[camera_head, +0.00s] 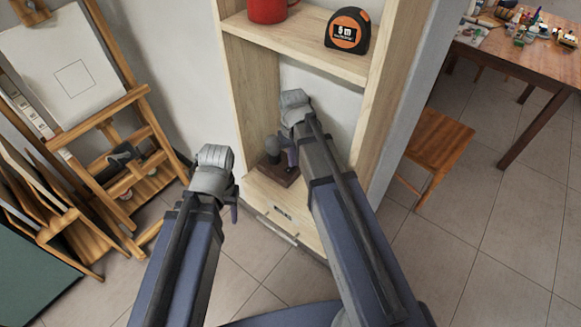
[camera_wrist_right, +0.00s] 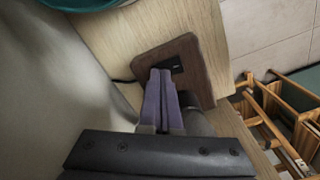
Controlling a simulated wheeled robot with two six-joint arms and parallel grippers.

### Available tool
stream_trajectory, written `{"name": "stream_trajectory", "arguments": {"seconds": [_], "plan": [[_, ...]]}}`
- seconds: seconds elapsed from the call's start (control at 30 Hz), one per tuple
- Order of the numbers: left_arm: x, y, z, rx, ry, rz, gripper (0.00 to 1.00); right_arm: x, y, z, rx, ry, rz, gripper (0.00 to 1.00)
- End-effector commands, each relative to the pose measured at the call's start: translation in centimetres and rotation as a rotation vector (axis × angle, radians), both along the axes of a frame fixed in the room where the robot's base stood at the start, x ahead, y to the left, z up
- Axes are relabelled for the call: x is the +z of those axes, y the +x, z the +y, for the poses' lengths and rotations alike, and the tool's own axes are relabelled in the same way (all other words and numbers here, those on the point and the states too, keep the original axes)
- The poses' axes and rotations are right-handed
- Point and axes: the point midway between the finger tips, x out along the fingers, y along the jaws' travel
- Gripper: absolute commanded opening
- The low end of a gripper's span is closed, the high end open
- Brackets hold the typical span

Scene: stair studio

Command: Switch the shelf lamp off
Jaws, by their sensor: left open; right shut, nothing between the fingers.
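A dark brown wooden base (camera_head: 268,170) stands on the lower shelf board, with a dark grey upright piece (camera_head: 272,147) on it; I take it for the shelf lamp's base, mostly hidden by my right arm. In the right wrist view the base (camera_wrist_right: 203,68) carries a small black switch (camera_wrist_right: 173,64). My right gripper (camera_wrist_right: 161,76) is shut and empty, its fingertips over the base right beside the switch; I cannot tell whether they touch it. My left gripper (camera_head: 235,207) is open and empty, left of the shelf front. Whether the lamp is lit I cannot tell.
A red mug (camera_head: 266,9) and a tape measure (camera_head: 348,32) stand on the shelf board above. Wooden shelf sides enclose my right arm. A teal rim (camera_wrist_right: 85,3) shows in the wrist view. An easel (camera_head: 125,105) stands left, a table (camera_head: 515,62) and stool (camera_head: 437,142) right.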

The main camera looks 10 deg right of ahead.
Motion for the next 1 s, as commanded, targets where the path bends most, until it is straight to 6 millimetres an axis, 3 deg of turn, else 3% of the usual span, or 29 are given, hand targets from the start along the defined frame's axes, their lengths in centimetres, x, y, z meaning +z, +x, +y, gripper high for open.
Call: {"name": "stream_trajectory", "arguments": {"seconds": [0.8, 1.0], "plan": [[6.5, 0.0, 0.0, 0.0, 0.0, 0.0, 0.5, 6.5, 0.0, 0.0, 0.0, 0.0, 0.0, 0.0], [6.8, 0.0, 0.0, 0.0, 0.0, 0.0, 0.5, 6.8, 0.0, 0.0, 0.0, 0.0, 0.0, 0.0]]}}
